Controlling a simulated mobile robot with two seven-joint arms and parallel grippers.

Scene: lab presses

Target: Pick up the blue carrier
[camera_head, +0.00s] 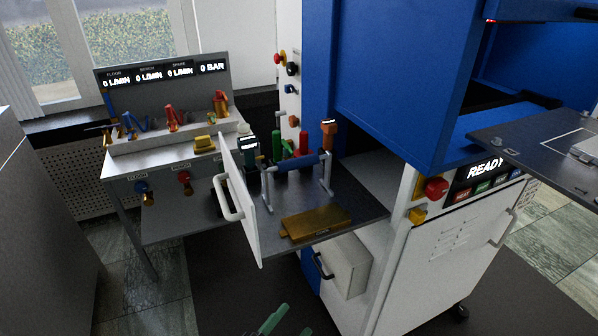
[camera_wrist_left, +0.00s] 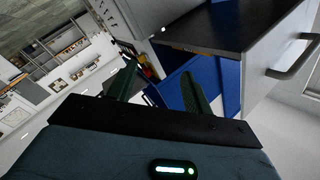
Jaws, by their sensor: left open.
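What looks like the blue carrier (camera_head: 297,162), a blue bar on grey upright legs, stands on the dark shelf beside the blue press in the head view. Coloured upright items stand just behind it. My left gripper (camera_head: 288,325) shows only by its green fingertips at the bottom edge, well below and in front of the shelf, apart from the carrier. In the left wrist view its two green fingers (camera_wrist_left: 158,88) are spread with nothing held between them. I cannot make out the carrier in that view. My right gripper is not in view.
An open white door (camera_head: 238,195) with a handle stands left of the carrier. A brass-coloured block (camera_head: 316,222) lies at the shelf's front. A white drawer box (camera_head: 345,265) sits below. The blue press housing (camera_head: 400,85) overhangs at right. A valve bench (camera_head: 165,150) stands at left.

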